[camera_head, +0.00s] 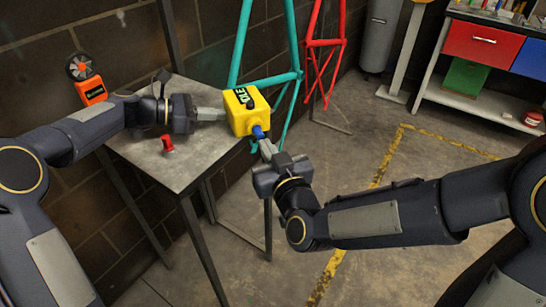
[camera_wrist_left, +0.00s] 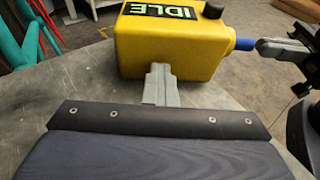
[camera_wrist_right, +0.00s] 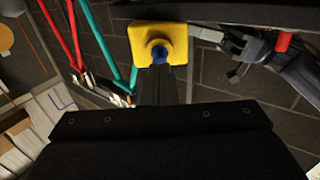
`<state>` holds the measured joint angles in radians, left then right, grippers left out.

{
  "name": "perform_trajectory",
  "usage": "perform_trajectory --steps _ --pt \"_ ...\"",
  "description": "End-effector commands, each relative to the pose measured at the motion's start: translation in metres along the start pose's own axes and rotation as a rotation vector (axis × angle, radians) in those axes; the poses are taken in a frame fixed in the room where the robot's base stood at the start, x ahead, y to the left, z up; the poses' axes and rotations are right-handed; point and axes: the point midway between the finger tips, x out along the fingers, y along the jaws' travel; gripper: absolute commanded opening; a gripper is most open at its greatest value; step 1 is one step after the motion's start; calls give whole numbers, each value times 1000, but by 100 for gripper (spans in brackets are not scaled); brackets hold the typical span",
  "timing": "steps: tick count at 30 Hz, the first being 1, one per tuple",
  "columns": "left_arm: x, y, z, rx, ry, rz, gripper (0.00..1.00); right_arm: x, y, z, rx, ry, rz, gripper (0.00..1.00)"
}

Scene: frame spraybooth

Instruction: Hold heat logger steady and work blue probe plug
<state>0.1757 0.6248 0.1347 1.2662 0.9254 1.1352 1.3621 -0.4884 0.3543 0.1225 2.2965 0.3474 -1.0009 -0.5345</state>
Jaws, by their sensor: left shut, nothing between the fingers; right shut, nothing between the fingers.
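The heat logger is a yellow box (camera_head: 247,108) at the table's right corner, with a black label reading IDLE on top. Its black knob (camera_wrist_left: 213,9) shows in the left wrist view. The blue probe plug (camera_head: 259,131) sticks out of one side; it also shows in the left wrist view (camera_wrist_left: 245,44) and the right wrist view (camera_wrist_right: 160,54). My left gripper (camera_head: 222,114) is shut with its tips at the box's side, holding nothing. My right gripper (camera_head: 264,145) is shut with its tips at the plug's outer end, not around it. Whether either touches is unclear.
The box stands on a grey metal table (camera_head: 190,172). A red item (camera_head: 167,144) lies near its front, and an orange device with a fan (camera_head: 88,84) is at the left. Teal (camera_head: 240,45) and red (camera_head: 312,50) frames stand behind. Floor at right is open.

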Motion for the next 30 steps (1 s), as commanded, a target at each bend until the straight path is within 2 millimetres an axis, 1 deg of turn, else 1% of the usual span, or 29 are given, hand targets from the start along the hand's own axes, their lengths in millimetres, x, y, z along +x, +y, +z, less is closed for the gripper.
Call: perform_trajectory --steps 1,5,17,30 --pt "0 0 0 0 0 0 0 4 0 0 0 0 1 0" --pt "0 0 0 0 0 0 0 8 0 0 -1 -1 0 0" --pt "0 0 0 0 0 0 0 9 0 0 -1 0 1 0" --pt "0 0 0 0 0 0 0 17 1 0 -1 0 2 0"
